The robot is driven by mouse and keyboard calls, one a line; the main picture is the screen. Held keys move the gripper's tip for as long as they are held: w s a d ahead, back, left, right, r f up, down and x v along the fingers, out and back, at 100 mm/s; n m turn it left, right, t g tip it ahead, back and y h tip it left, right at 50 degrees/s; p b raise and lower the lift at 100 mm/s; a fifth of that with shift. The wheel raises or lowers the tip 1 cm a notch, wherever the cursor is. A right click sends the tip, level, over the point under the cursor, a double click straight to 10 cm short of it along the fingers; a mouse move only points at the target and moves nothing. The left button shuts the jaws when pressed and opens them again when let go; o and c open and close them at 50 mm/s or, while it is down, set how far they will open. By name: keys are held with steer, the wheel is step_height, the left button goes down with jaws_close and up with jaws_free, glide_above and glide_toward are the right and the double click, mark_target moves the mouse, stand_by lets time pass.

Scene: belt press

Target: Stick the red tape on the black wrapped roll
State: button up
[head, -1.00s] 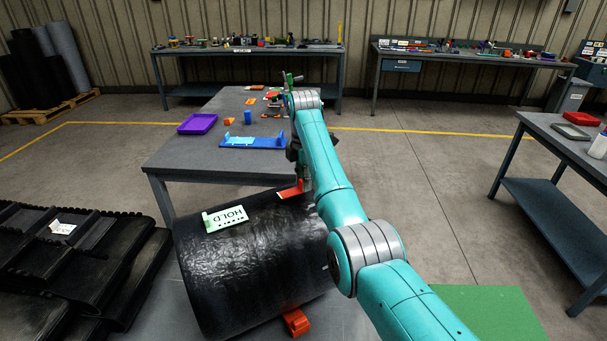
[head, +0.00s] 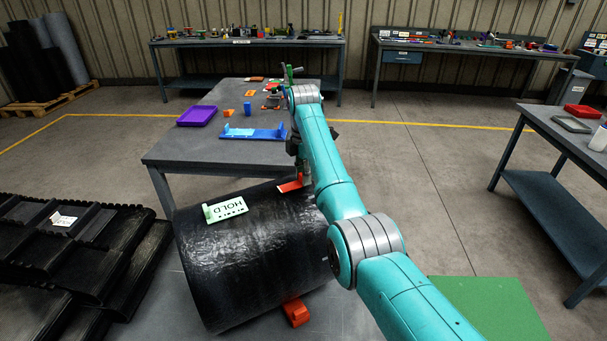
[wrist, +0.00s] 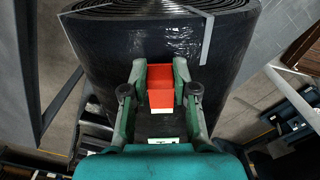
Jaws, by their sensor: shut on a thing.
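The black wrapped roll (head: 262,265) lies on its side on a grey surface, with a pale green HOLD tag (head: 225,208) on its upper side. My gripper (head: 301,172) is over the roll's far right part, partly hidden by my arm in the head view. The red tape (head: 291,185) sticks out to the left below it, at the roll's surface. In the wrist view, my gripper (wrist: 159,75) is shut on the red tape (wrist: 160,88), which lies between both fingers with the black roll (wrist: 100,60) behind. I cannot tell whether the tape touches the wrap.
An orange wedge (head: 296,313) sits at the roll's near edge. Black ribbed belts (head: 60,255) are stacked at left. Behind stands a table (head: 190,150) with a purple tray (head: 197,116) and a blue holder (head: 252,133). A side bench (head: 560,135) is at right.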

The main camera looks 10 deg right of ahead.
steer(key=shift+f, duration=0.55)
stand_by(0.9)
stand_by(0.4)
steer(key=o, duration=0.9)
steer(key=shift+c, duration=0.2)
steer(key=shift+r, duration=0.1)
steer(key=shift+r, duration=0.15)
step_height(320, 180, up, 7)
steer(key=shift+r, duration=0.1)
steer(key=shift+w, duration=0.1)
steer(key=shift+w+d+r, duration=0.15)
steer(key=shift+d+r, duration=0.35)
steer(key=shift+r, duration=0.3)
steer(key=shift+w+d+r, duration=0.1)
steer(key=shift+d+r, duration=0.35)
steer(key=shift+r, duration=0.4)
steer(key=shift+w+d+r, duration=0.15)
steer(key=shift+d+r, duration=0.35)
steer(key=shift+r, duration=0.3)
